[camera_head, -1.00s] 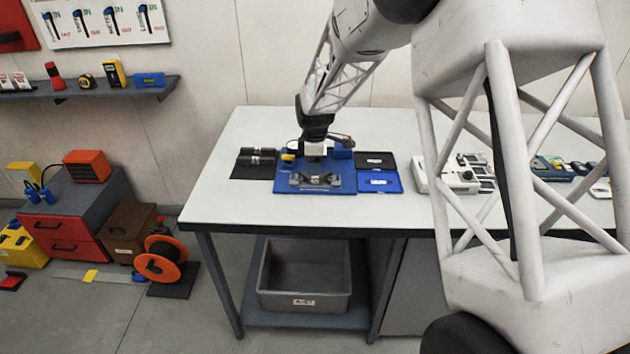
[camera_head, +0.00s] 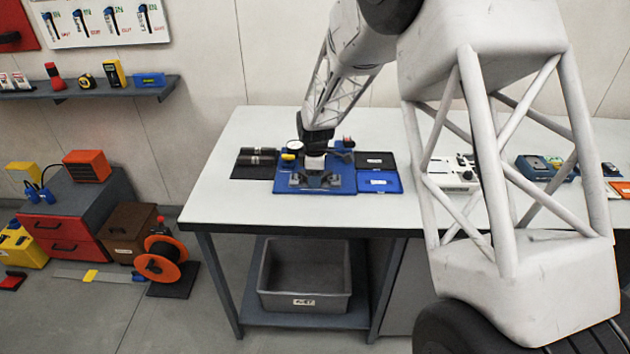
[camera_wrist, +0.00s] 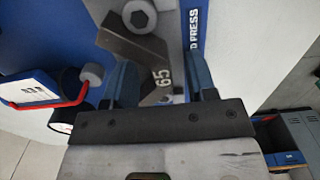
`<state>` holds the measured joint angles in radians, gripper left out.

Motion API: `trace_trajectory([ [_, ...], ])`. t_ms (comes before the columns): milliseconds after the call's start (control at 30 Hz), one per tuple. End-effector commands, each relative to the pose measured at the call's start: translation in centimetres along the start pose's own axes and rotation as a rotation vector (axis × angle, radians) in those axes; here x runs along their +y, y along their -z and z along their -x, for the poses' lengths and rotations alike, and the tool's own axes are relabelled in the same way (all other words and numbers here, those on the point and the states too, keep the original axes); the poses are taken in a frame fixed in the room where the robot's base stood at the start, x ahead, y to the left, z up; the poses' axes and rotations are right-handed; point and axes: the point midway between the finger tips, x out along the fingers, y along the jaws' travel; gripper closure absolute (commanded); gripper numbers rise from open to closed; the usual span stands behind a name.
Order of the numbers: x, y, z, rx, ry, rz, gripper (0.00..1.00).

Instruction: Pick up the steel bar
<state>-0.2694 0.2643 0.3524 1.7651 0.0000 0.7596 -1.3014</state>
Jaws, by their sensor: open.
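The steel bar (camera_wrist: 135,43) appears in the wrist view as a dark, angled bar on the blue press plate, beside a bolt head. In the head view, the blue press (camera_head: 345,186) stands on the workbench, with my gripper (camera_head: 315,178) down over its middle, hiding most of the bar.
A dark mat (camera_head: 243,172) with dark cylinders lies left of the press. Black (camera_head: 375,160) and blue (camera_head: 379,182) trays lie to its right. A round gauge (camera_head: 294,146) stands behind the press. The workbench (camera_head: 225,205) is clear at its front left.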

Motion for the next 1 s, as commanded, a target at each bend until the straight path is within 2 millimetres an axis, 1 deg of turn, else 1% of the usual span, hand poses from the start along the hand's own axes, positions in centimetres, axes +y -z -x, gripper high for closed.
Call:
trace_trajectory([
  [67, 0.0, 0.0, 0.0, 0.0, 0.0, 0.0, 0.48],
  [400, 0.0, 0.0, 0.0, 0.0, 0.001, 0.0, 1.0],
  [767, -0.1, 0.0, 0.1, 0.0, 0.001, 0.0, 1.0],
  [1000, -0.1, 0.0, 1.0, 0.0, 0.001, 0.0, 1.0],
])
